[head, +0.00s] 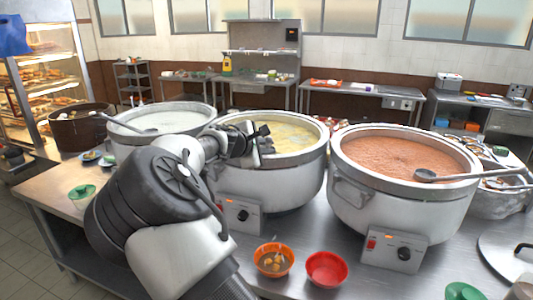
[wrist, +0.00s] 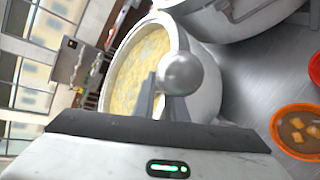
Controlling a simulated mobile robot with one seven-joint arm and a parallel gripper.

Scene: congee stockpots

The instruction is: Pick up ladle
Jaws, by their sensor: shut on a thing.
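My gripper (head: 262,137) is over the near-left rim of the middle pot (head: 313,163), which holds a pale yellow congee. In the wrist view my gripper (wrist: 165,103) is shut on a grey metal ladle (wrist: 181,73). Only the ladle's rounded metal end shows clearly there, in front of the middle pot's opening; the rest is hidden or foreshortened. I cannot pick out the held ladle in the head view. Another ladle (head: 427,175) rests across the right pot's rim, and another (head: 128,123) lies in the left pot.
The left pot (head: 150,147) holds white congee and the right pot (head: 400,212) reddish congee. An orange bowl with food pieces (head: 273,260) and a red bowl (head: 326,269) stand on the steel counter (head: 340,240) in front. A lid (head: 507,256) lies at the right.

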